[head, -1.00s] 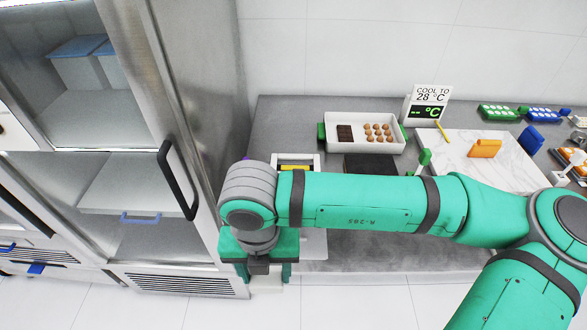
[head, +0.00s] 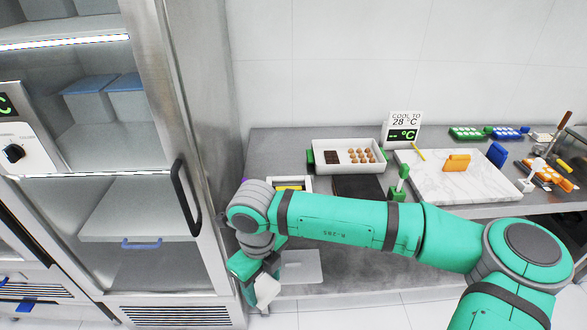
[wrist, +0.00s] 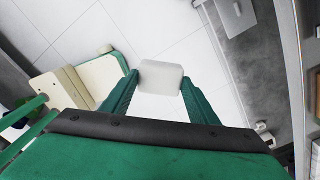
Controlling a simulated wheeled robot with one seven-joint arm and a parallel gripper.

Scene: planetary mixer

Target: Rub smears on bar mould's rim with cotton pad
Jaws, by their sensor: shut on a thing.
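My gripper (head: 258,281) is at the lower left in the head view, in front of the counter's front edge and beside the steel cabinet. It is shut on a white cotton pad (head: 267,292). In the wrist view the pad (wrist: 160,77) sits between the two green fingertips, with floor tiles behind it. Moulds lie far off at the counter's right: a green one (head: 466,133), a blue one (head: 508,133) and an orange one (head: 552,175). I cannot tell which is the bar mould. Any smears are too small to see.
The counter holds a white tray (head: 349,168) of chocolate and brown balls, a dark slab (head: 358,188), a marble board (head: 425,185) with orange and blue scrapers, and a temperature sign (head: 404,126). The glass-doored cabinet (head: 130,215) stands close at the left, its black handle (head: 187,198) jutting out.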

